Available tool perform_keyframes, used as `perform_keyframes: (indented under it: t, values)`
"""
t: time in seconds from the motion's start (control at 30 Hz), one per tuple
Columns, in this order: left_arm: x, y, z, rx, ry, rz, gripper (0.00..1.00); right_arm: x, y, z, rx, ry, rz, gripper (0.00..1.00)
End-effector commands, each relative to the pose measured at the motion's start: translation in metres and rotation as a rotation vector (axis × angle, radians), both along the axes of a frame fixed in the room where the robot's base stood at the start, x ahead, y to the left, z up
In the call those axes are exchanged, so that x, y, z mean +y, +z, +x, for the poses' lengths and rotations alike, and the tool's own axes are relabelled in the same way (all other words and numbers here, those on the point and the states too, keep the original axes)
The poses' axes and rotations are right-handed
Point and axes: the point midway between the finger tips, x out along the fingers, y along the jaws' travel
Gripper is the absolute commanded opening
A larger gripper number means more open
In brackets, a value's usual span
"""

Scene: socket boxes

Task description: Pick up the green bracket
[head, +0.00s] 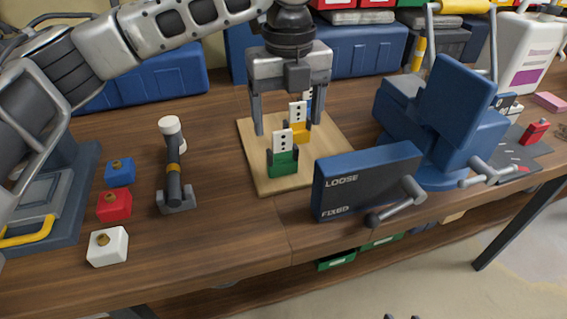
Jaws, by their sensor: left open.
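The green bracket (283,163) stands upright on a light wooden board (258,179). It is a green block with a white plate with dark holes, and dark side pieces flank it. Behind it on the board stand a yellow block (299,131) with a similar white plate and a partly hidden blue one (308,101). My left gripper (288,127) points down over the board, open, with one finger on either side of the row. Its fingertips look farther back than the green bracket, nearer the yellow one. I cannot tell their exact height.
A hammer (173,170) and blue (119,171), red (114,205) and white (108,246) blocks lie left. A blue vise (440,125) and a dark LOOSE/FIXED box (366,178) with a handle stand close on the right. Blue bins line the back.

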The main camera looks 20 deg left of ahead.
Motion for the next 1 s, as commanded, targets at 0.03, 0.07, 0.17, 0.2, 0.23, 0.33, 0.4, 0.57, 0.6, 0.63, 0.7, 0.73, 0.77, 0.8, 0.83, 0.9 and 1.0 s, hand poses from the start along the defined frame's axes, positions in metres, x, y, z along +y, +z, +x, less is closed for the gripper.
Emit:
perform_keyframes:
  t: [0.03, 0.07, 0.17, 0.2, 0.23, 0.33, 0.4, 0.57, 0.6, 0.63, 0.7, 0.73, 0.77, 0.8, 0.83, 0.9, 1.0]
  values:
    - [0.001, -0.013, 0.000, 0.003, 0.001, 0.000, 0.76, 0.000, -0.003, -0.001, 0.001, 0.000, 0.000, 0.36]
    - [0.001, -0.018, -0.001, 0.003, 0.000, 0.001, 0.76, 0.000, -0.003, -0.001, 0.000, 0.001, -0.001, 0.36]
    - [0.000, -0.031, 0.000, 0.001, 0.000, 0.000, 0.76, 0.000, -0.003, 0.000, -0.005, 0.002, -0.001, 0.36]
    - [0.000, -0.035, 0.000, 0.001, 0.000, 0.001, 0.76, 0.001, -0.002, 0.000, -0.007, 0.002, 0.000, 0.36]
    - [0.000, -0.037, 0.000, 0.000, 0.000, 0.000, 0.76, 0.001, -0.002, 0.001, -0.008, 0.001, 0.000, 0.36]
    - [0.001, -0.042, 0.000, -0.001, 0.000, -0.001, 0.76, 0.001, -0.001, 0.001, -0.011, 0.002, 0.000, 0.36]
    - [0.003, -0.048, 0.000, 0.001, 0.002, 0.001, 0.76, 0.001, -0.002, 0.002, -0.013, 0.003, 0.000, 0.36]
    - [0.011, -0.072, 0.002, 0.001, 0.002, 0.002, 0.76, 0.001, -0.003, 0.003, -0.020, 0.005, -0.001, 0.36]
    - [0.011, -0.078, 0.002, 0.001, 0.000, 0.000, 0.76, 0.001, -0.003, 0.003, -0.022, 0.005, -0.002, 0.36]
    - [0.010, -0.082, 0.002, 0.001, 0.000, 0.000, 0.76, 0.001, -0.003, 0.003, -0.024, 0.004, -0.001, 0.36]
    - [0.010, -0.088, 0.002, 0.001, -0.001, -0.001, 0.76, 0.001, -0.001, 0.004, -0.029, 0.006, -0.001, 0.36]
    - [0.010, -0.090, 0.002, 0.001, -0.001, -0.001, 0.76, 0.001, -0.001, 0.004, -0.030, 0.005, -0.001, 0.36]
    - [0.010, -0.092, 0.002, 0.000, -0.001, -0.001, 0.76, 0.001, 0.000, 0.004, -0.032, 0.006, -0.001, 0.36]
    - [0.010, -0.093, 0.002, -0.001, -0.001, -0.001, 0.76, 0.001, 0.000, 0.004, -0.033, 0.007, -0.002, 0.36]
    - [0.010, -0.093, 0.002, -0.001, -0.001, -0.001, 0.76, 0.001, 0.000, 0.004, -0.033, 0.007, -0.002, 0.36]
    - [0.010, -0.093, 0.002, -0.001, 0.000, -0.001, 0.76, 0.001, 0.000, 0.004, -0.033, 0.007, -0.002, 0.36]
    - [0.010, -0.093, 0.002, -0.001, 0.000, -0.001, 0.76, 0.001, 0.000, 0.004, -0.032, 0.007, -0.002, 0.36]
